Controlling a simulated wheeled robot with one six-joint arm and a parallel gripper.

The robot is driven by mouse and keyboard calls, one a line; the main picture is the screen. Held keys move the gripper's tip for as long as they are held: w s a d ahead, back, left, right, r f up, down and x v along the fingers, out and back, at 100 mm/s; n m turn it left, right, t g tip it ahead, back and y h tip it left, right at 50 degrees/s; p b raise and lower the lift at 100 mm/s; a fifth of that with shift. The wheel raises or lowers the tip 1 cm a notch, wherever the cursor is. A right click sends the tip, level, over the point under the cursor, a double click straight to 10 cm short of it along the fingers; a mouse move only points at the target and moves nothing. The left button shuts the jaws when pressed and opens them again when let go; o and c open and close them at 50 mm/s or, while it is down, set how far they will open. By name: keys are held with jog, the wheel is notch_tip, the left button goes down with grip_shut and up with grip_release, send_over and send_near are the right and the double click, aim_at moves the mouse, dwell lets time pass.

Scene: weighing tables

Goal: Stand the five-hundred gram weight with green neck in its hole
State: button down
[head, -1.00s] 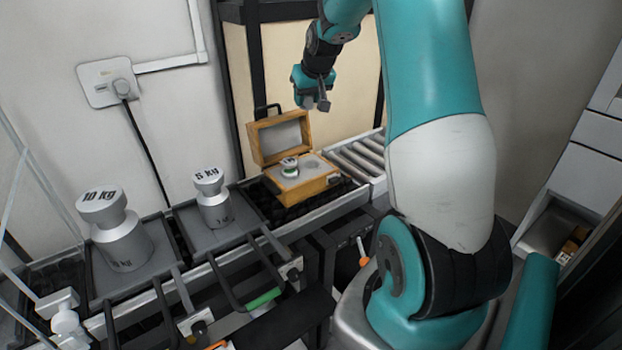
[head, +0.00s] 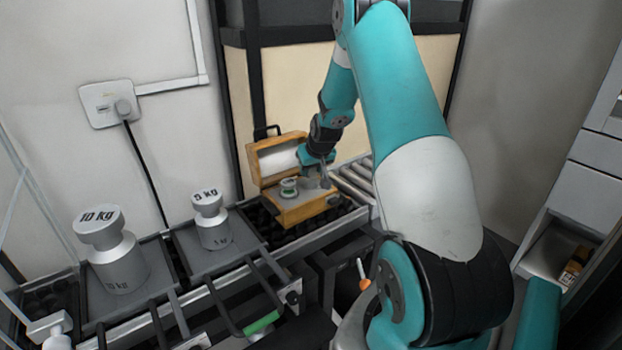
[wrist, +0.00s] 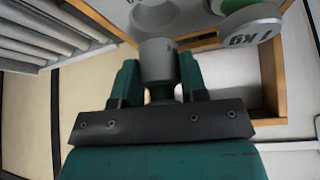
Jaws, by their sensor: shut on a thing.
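In the head view my gripper (head: 322,176) is low over the right part of the open wooden box (head: 305,211). In the wrist view a round hole (wrist: 155,12) shows in the box's grey insert, just beyond the held weight's end. I cannot tell whether the weight touches the insert. A 1 kg weight with a green neck (wrist: 248,34) stands in the insert beside it, also visible in the head view (head: 289,187).
The box's lid (head: 279,160) stands open at the back, close to my gripper. A 5 kg weight (head: 213,228) and a 10 kg weight (head: 118,262) stand on trays to the left. Conveyor rollers (head: 355,183) lie right of the box.

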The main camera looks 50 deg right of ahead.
aim_at(313, 173)
notch_tip(313, 173, down, 4)
jog(key=shift+r, duration=0.2)
